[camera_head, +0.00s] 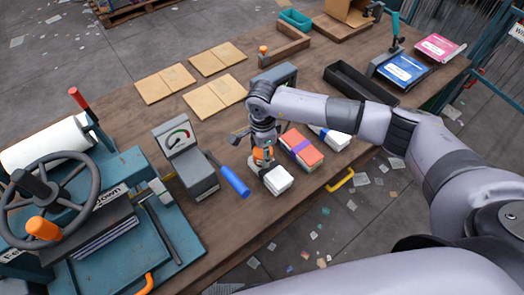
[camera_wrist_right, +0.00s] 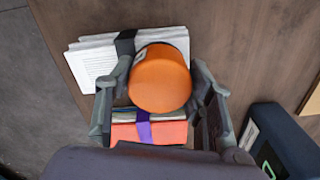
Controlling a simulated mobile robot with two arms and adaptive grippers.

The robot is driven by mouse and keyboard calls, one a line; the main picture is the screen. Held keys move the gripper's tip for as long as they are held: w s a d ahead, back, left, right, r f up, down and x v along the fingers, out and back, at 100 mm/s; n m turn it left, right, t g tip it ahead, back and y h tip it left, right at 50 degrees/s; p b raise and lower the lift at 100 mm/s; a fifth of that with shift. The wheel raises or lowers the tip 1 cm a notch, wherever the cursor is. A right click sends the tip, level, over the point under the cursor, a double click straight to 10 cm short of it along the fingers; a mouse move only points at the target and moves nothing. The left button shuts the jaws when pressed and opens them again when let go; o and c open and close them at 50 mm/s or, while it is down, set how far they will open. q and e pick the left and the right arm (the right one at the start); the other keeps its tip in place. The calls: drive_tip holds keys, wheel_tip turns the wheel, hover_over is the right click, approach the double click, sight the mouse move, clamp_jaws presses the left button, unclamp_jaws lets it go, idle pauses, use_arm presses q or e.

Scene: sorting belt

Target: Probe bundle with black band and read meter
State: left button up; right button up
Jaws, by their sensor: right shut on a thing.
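My right gripper (camera_head: 263,157) is shut on an orange round-topped handle (camera_wrist_right: 160,78), which also shows in the head view (camera_head: 262,153). The handle stands over a white paper bundle (camera_head: 279,181); in the wrist view this bundle (camera_wrist_right: 92,66) has a black band (camera_wrist_right: 125,43) across it. The handle hides part of the bundle, and whether a tip touches or enters it is hidden. The grey meter (camera_head: 196,174) has a dial (camera_head: 178,139) facing up and stands left of the gripper. My left gripper is not in view.
A blue handle (camera_head: 232,180) lies beside the meter. A red bundle with a purple band (camera_head: 302,149) and another white bundle (camera_head: 337,141) lie right of the gripper. A teal press (camera_head: 140,245) fills the left. Cardboard sheets (camera_head: 215,96) lie at the back.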

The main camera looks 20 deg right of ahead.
drive_tip(key=shift+r+p, duration=0.55)
drive_tip(key=shift+r, duration=0.3)
drive_tip(key=shift+r+p, duration=1.6)
drive_tip(key=shift+r, duration=1.55)
